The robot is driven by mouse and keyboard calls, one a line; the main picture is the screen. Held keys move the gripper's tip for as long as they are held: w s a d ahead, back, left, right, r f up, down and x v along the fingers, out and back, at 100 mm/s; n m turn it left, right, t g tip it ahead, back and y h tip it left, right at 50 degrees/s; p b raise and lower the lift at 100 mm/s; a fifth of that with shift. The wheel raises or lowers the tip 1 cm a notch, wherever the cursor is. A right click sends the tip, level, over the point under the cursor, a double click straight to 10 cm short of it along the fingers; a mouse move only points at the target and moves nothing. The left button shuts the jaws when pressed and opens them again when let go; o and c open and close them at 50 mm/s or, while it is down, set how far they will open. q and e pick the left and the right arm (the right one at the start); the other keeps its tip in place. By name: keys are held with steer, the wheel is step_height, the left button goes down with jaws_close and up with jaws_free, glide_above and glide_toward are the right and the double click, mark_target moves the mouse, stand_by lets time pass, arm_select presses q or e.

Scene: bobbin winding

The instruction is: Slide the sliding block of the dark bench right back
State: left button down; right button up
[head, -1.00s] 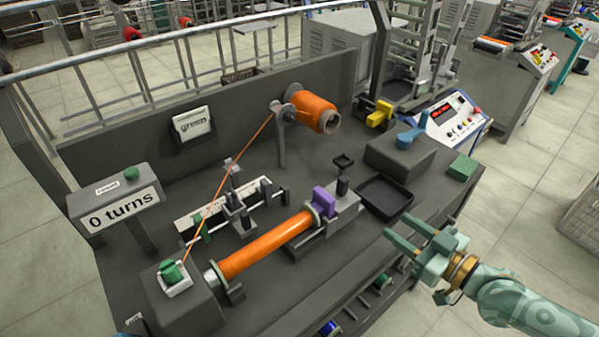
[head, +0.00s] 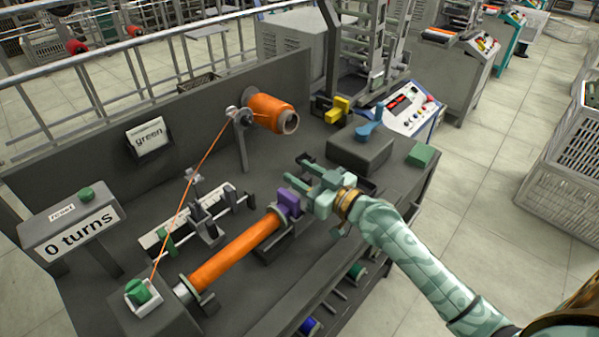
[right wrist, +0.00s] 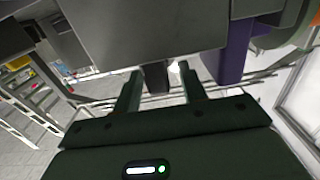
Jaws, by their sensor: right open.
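The sliding block of the dark bench (head: 130,187) carries a purple piece (head: 289,203) that meets the far end of the long orange bobbin (head: 237,249). My right gripper (head: 292,170) is at the block and hides most of its grey body and its upright handle in the head view. In the right wrist view the grey body (right wrist: 140,25) fills the top, with the purple piece (right wrist: 230,50) to its right. A dark post (right wrist: 155,77) stands between the open fingers; whether they touch it I cannot tell. My left gripper is not in view.
Orange thread runs from a spool (head: 268,112) to a green button (head: 138,290) at the near left. A dark box with a blue lever (head: 368,130), a green block (head: 420,155) and a control panel (head: 408,105) stand to the right. A counter reads "0 turns" (head: 82,233).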

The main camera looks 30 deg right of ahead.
steer(key=shift+w+a, duration=0.15)
steer(key=shift+w, duration=0.35)
steer(key=shift+c, duration=0.3)
